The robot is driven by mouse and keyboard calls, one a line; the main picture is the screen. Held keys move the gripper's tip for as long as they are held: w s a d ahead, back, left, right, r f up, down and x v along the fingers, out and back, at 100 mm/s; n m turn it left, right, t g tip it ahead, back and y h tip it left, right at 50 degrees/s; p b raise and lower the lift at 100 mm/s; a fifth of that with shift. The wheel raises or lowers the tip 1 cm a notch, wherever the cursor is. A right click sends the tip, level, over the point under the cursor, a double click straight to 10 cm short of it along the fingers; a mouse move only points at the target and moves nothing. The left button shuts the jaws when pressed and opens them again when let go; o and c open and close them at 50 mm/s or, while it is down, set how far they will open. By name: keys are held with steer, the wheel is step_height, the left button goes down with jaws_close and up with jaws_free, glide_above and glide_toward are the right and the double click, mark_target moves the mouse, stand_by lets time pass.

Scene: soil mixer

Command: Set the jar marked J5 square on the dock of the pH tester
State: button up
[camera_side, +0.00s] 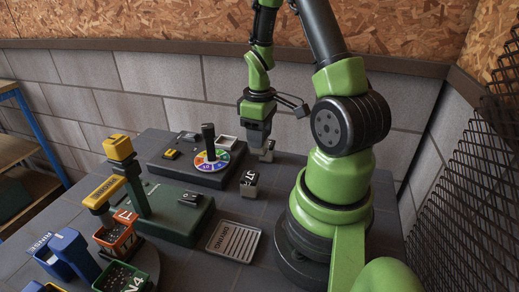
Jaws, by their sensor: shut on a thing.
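My gripper (265,147) points down behind the table's middle, to the right of the tester. It is shut on a small pale jar (268,156), mostly hidden by the fingers; I cannot read its mark. The jar is close to the table top, and I cannot tell whether it touches. The pH tester (180,172) is a dark low box at the back with a coloured dial (211,166) and a black upright post. A pale square frame (227,142) at its back right looks like the dock, and it appears empty. My gripper is to the right of this frame.
Another jar (249,184) with a dark mark, apparently J7, stands in front of my gripper. A grey slatted tray (234,241) lies nearer. A green machine (165,208) with a yellow-topped column, an orange bin (118,235) and blue bins (72,255) fill the left.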

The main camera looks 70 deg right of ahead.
step_height(320, 180, up, 2)
steer(key=shift+w+d+r, duration=0.1)
steer(key=shift+w, duration=0.05)
steer(key=w+d+r, duration=0.4)
steer(key=w+d, duration=0.2)
steer(key=w, duration=0.5)
steer(key=shift+n, duration=0.3)
steer(key=f, duration=0.9)
steer(key=shift+w+f, duration=0.35)
steer(key=shift+f, duration=0.05)
steer(key=shift+f, duration=0.1)
steer(key=o, duration=0.9)
